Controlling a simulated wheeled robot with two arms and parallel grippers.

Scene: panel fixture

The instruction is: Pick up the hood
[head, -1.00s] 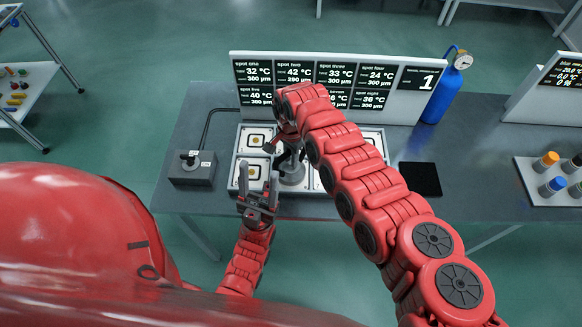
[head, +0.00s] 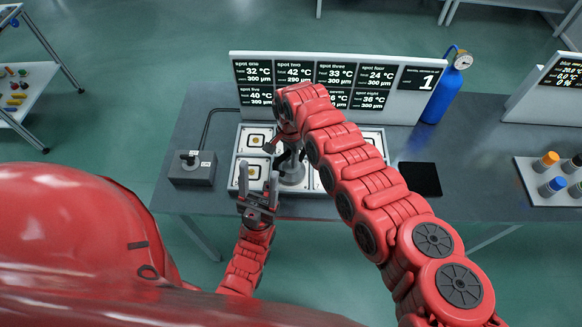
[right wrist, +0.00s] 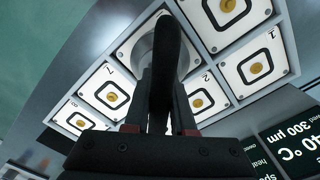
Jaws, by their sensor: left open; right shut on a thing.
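The hood is a grey, round, flared piece with a dark upright handle. It shows in the head view (head: 292,176), partly behind my right arm, and in the right wrist view (right wrist: 140,58). My right gripper (right wrist: 160,120) is shut on the hood's dark handle (right wrist: 165,62); in the head view my right arm partly hides it. The hood covers one tile of the white panel (head: 233,182); I cannot tell whether it touches the panel. My left gripper (head: 258,200) is open and empty at the panel's front left edge.
Several white tiles with yellow discs (right wrist: 256,67) surround the hood. A display board (head: 400,105) stands behind the panel, with a blue cylinder (head: 441,95) beside it. A joystick box (head: 192,168) is at left, a black pad (head: 420,179) at right.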

